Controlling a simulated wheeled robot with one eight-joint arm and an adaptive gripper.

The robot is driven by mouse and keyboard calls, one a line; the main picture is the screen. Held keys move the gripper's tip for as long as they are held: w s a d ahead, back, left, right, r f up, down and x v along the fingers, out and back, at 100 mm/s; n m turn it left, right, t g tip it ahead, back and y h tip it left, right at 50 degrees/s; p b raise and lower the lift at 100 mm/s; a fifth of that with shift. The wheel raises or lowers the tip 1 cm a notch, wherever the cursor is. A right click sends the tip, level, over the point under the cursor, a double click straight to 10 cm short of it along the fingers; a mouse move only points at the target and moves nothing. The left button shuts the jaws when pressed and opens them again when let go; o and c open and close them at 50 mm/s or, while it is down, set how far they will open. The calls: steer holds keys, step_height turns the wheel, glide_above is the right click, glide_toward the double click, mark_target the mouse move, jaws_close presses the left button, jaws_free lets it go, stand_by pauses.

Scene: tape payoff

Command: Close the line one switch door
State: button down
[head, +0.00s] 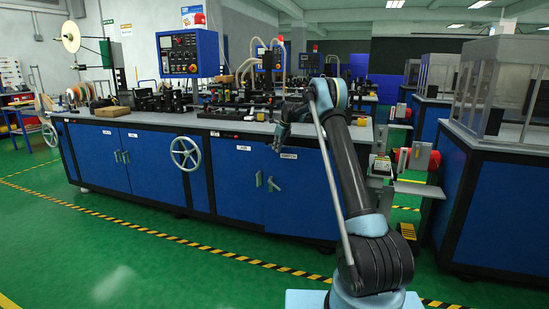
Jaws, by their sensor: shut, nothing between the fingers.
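The right door (300,195) carries a slanted handle (273,184) set lower than the upright handle (258,179) of the left door (236,180). The right door looks slightly ajar, though my arm covers part of it. I cannot read which door is the line one switch door. My gripper (279,139) is shut and empty, above and in front of the right door near the bench top's front edge. Its fingertips are small and dark.
A handwheel (186,153) juts from the bench front left of these doors. A second handwheel (50,134) is at the far left. Red-ended equipment (422,157) stands beside the bench's right end. Green floor (130,260) with yellow-black tape is clear in front.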

steer(key=s+d+r+n+h, duration=0.1)
steer(key=s+d+r+n, duration=0.2)
steer(key=s+d+r, duration=0.35)
steer(key=s+d+r+n, duration=0.35)
steer(key=s+r, duration=0.45)
steer(key=s, duration=0.3)
steer(key=s+d+r+n, duration=0.2)
steer(key=s+d+n, duration=0.15)
steer(key=s, duration=0.55)
steer(key=s+d+r+n, duration=0.15)
steer(key=s+d, duration=0.25)
steer(key=s, duration=0.6)
steer(key=s+d+f+n+h, duration=0.1)
steer(key=s+d+f+n, duration=0.15)
steer(key=s, duration=0.45)
steer(key=s+d+f+n, duration=0.2)
steer(key=s+n, duration=0.1)
steer(key=s, duration=0.5)
steer(key=s+d+f+n+h, duration=0.1)
steer(key=s+d+f+n, duration=0.1)
steer(key=s, duration=0.5)
steer(key=s+d+f+n, duration=0.1)
steer(key=s+f+n, duration=0.2)
steer(key=s+f, duration=0.4)
steer(key=s+d+f+n, duration=0.2)
steer(key=s+f+n, duration=0.1)
steer(key=s+f, duration=0.4)
steer(key=s, duration=0.3)
steer(key=shift+d+h, duration=0.25)
steer(key=shift+h, duration=0.05)
